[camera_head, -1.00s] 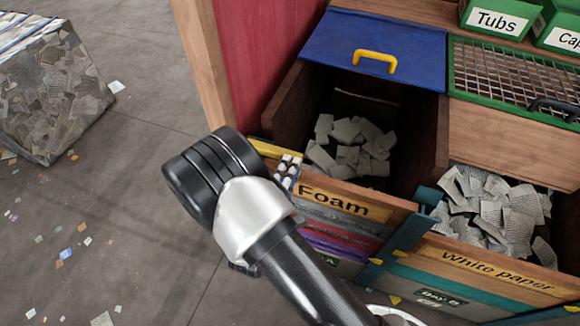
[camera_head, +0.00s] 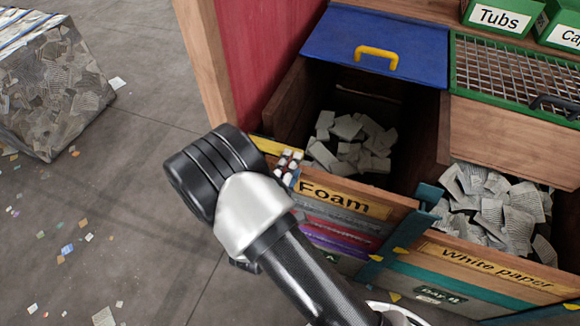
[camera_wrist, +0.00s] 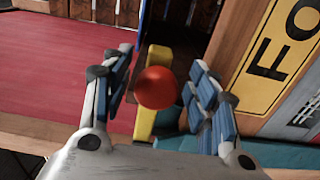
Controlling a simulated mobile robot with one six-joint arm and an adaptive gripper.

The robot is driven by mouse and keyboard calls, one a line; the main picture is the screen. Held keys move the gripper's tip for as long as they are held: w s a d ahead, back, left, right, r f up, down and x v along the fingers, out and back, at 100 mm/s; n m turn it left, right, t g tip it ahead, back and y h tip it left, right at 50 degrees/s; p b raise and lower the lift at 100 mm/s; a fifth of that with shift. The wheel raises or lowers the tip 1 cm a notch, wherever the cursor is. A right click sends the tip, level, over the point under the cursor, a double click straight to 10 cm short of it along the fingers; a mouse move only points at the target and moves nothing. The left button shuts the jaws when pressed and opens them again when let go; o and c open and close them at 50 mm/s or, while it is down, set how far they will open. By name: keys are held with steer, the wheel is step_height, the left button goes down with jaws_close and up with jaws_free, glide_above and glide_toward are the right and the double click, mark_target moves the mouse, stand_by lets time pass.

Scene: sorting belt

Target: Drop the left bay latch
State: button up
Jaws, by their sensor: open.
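In the head view a yellow bar (camera_head: 268,146) shows at the left front corner of the Foam bay; the knob is hidden there. My gripper (camera_wrist: 158,85) is open, with one blue-padded finger on each side of the knob. From this view I cannot tell whether either finger touches it. In the head view my fingertips (camera_head: 287,167) are beside the Foam label, partly behind my arm.
The Foam bay (camera_head: 408,203) holds pale pieces under a raised blue lid (camera_head: 410,60) with a yellow handle. The White paper bay (camera_head: 497,272) stands to its right. A red panel (camera_head: 262,50) is at the left. Open floor lies left, with a paper bale (camera_head: 55,90).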

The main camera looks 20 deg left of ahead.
steer(key=shift+s, duration=0.1)
steer(key=s+a, duration=0.1)
steer(key=s, duration=1)
steer(key=shift+s, duration=0.4)
steer(key=w+d+r+m+g+h, duration=0.2)
steer(key=d+r+m+g+h, duration=0.4)
steer(key=d, duration=0.5)
steer(key=w+d+r+m+g+h, duration=0.1)
steer(key=d+r+m+g+h, duration=0.5)
steer(key=d, duration=0.5)
steer(key=s+d+r+m+g+y, duration=0.4)
steer(key=s+d+r+g+y, duration=0.2)
steer(key=s+d+y, duration=0.3)
step_height(320, 180, up, 6)
steer(key=s+a+m+t+y, duration=0.1)
steer(key=s+a+t+y, duration=0.1)
steer(key=t+y, duration=0.2)
steer(key=shift+s+f+t+y, duration=0.25)
steer(key=shift+t+y, duration=0.05)
steer(key=shift+t, duration=0.1)
